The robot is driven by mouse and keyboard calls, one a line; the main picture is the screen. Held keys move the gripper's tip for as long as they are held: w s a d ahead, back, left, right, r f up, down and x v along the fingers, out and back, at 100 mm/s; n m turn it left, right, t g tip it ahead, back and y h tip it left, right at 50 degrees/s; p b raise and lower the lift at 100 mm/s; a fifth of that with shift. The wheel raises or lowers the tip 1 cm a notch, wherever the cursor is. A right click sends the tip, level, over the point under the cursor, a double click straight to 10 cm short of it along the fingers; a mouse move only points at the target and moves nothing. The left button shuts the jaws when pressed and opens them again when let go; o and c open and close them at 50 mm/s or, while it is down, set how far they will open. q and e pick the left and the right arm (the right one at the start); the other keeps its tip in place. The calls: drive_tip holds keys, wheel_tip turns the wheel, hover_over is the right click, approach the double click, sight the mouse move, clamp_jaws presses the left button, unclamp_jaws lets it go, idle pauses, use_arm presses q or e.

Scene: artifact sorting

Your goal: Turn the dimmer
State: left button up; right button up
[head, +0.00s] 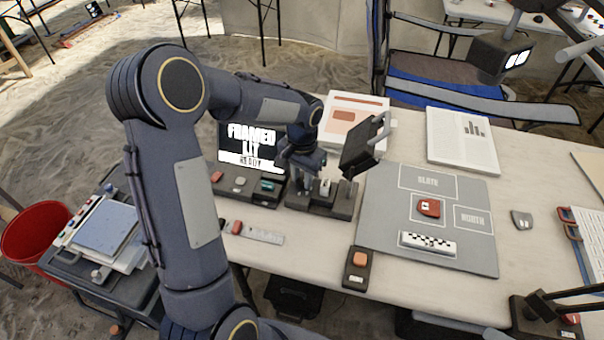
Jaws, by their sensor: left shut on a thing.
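My left arm comes in from the lower left and reaches over the table. My left gripper (301,178) points down at a dark control box (325,206) and is shut on a small part at its left end, which I take to be the dimmer knob. The fingers and wrist hide most of that part, so its turn cannot be read. A light-coloured piece and a grey piece stand on the box to the right of the gripper. A dark lamp head (358,150) with a metal handle is just right of my wrist. My right gripper is not in view.
A screen (250,143) reading "FRAMED LIT READY" stands behind the arm. A grey mat (385,220) holds a red piece (429,207) and a checkered scale bar (427,244). An orange-button box (358,268) is at the front edge. A red bucket (35,230) is on the floor.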

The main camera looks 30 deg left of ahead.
sight(302, 180)
use_arm(q)
drive_tip(key=shift+m, duration=0.6)
drive_tip(key=o, duration=1)
wheel_tip(302, 180, up, 8)
drive_tip(key=shift+f+p, duration=0.1)
drive_tip(key=shift+p, duration=0.35)
